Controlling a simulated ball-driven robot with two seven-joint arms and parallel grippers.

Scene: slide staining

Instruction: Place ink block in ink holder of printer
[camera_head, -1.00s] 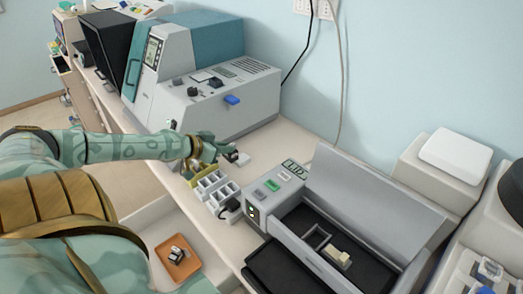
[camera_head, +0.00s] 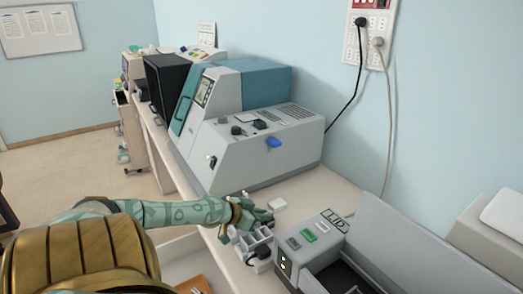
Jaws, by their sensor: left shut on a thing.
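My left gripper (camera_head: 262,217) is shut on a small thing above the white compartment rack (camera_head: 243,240). The fingers mostly hide what they hold, so I cannot make out whether it is the ink block. A small white flat block (camera_head: 278,203) shows just beyond the fingertips, on or near the bench. A grey machine (camera_head: 300,245) with a green button and an open lid stands to the right of the gripper. I cannot make out an ink holder in it; its open bay is partly cut off at the bottom. My right gripper is not in view.
An orange tray (camera_head: 194,286) is partly visible at the bottom. A wall socket (camera_head: 368,35) with hanging cables is above. Bare bench (camera_head: 325,187) lies between the two machines.

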